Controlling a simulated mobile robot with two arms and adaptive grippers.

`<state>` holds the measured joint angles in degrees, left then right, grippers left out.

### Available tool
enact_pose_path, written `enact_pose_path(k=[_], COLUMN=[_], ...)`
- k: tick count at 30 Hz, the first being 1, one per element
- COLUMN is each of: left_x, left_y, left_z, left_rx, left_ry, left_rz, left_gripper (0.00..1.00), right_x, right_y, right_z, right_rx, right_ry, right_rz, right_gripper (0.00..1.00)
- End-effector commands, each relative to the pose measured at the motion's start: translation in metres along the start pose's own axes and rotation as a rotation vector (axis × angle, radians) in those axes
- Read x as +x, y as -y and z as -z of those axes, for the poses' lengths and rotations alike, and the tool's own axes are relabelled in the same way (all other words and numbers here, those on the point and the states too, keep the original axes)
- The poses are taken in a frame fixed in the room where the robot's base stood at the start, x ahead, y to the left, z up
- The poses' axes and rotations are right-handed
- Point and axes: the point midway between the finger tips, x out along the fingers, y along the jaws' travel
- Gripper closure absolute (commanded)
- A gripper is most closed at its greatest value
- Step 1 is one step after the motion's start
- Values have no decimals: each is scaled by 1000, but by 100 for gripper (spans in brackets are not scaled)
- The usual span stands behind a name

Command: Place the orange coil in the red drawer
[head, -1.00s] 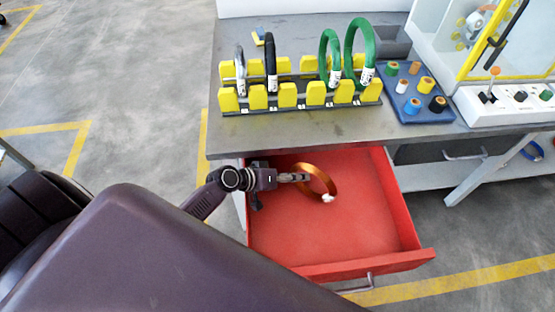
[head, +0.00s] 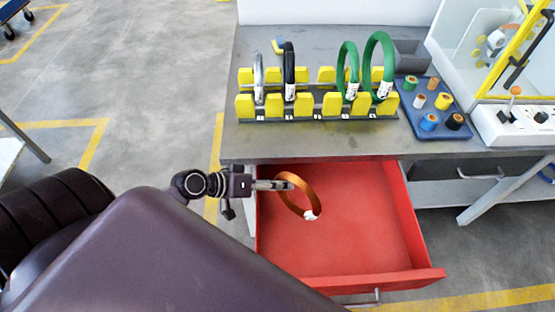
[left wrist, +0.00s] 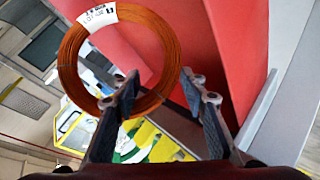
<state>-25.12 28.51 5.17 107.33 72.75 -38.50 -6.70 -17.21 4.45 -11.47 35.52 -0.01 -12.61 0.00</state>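The orange coil (head: 307,187) is a copper-coloured ring with a white tag, tilted, at the left part of the open red drawer (head: 375,235) in the head view. I cannot tell whether it touches the drawer floor. My left gripper (head: 287,185) reaches in from the left at the coil's upper left. In the left wrist view the fingers (left wrist: 160,82) stand apart, with the coil (left wrist: 70,70) passing between them, one finger over the ring's inside and the other just outside. Whether a finger touches it is unclear. My right gripper is not in view.
The grey table (head: 300,143) stands above the drawer. On it are a yellow rack (head: 303,105) with several black, grey and green coils, a blue tray (head: 435,122) of spools and a white control box (head: 510,128). The drawer's right side is empty.

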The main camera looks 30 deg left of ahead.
Motion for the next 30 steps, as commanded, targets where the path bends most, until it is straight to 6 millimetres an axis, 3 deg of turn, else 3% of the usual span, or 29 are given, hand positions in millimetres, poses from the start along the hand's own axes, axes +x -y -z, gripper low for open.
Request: enact_pose_path(k=[2,3,18,30], left_x=[0,0,0,0], left_y=[-1,-1,0,2], left_z=[2,2,0,-2], left_rx=[0,0,0,-1], left_ry=[-4,-4,0,3], left_rz=[-2,-2,0,3], left_gripper=[64,56,1,0], right_x=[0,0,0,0], right_y=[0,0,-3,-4], right_z=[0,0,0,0], right_rx=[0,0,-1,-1], right_ry=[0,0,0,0], right_rz=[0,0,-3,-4], right_gripper=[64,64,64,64])
